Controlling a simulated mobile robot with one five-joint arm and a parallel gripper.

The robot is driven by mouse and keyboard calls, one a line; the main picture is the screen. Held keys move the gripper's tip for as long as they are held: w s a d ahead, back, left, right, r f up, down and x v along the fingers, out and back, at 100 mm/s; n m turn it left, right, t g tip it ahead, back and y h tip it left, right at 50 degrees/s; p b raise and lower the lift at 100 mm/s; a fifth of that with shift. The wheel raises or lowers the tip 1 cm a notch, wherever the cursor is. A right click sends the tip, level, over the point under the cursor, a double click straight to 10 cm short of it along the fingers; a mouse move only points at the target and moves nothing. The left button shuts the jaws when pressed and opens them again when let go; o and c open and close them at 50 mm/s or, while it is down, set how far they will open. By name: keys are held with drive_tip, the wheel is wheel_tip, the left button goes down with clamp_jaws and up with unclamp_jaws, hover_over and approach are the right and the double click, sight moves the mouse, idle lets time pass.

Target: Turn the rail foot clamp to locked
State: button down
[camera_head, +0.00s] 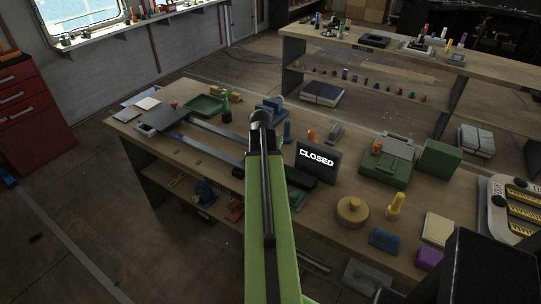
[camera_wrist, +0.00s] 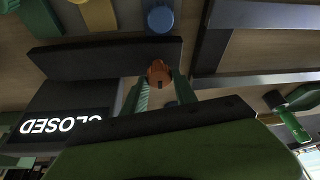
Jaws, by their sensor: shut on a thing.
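In the wrist view my gripper (camera_wrist: 160,88) is shut on an orange knob (camera_wrist: 158,72), with one green finger on each side of it. The knob seems to be the handle of the rail foot clamp; I cannot tell its turned position. A dark panel reading CLOSED (camera_wrist: 60,123) is beside it, upside down in this view. In the head view the same CLOSED panel (camera_head: 317,160) stands upright on the workbench (camera_head: 330,207). My green arm reaches over the bench there and hides the gripper and its grasp.
Grey rails (camera_head: 213,152) run along the bench's left part, near a green tray (camera_head: 205,105). Right of the panel are a green case (camera_head: 387,168), a round brass-coloured piece (camera_head: 352,211) and a yellow-handled tool (camera_head: 395,205). A blue knob (camera_wrist: 160,19) is near the gripper.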

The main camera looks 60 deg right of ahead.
idle(0.5)
drive_tip(key=c, duration=1)
unclamp_jaws()
drive_tip(key=shift+o, duration=0.2)
drive_tip(key=shift+r, duration=0.1)
drive_tip(key=p+v, duration=1.6)
drive_tip(key=v, duration=0.1)
drive_tip(key=shift+r, duration=0.15)
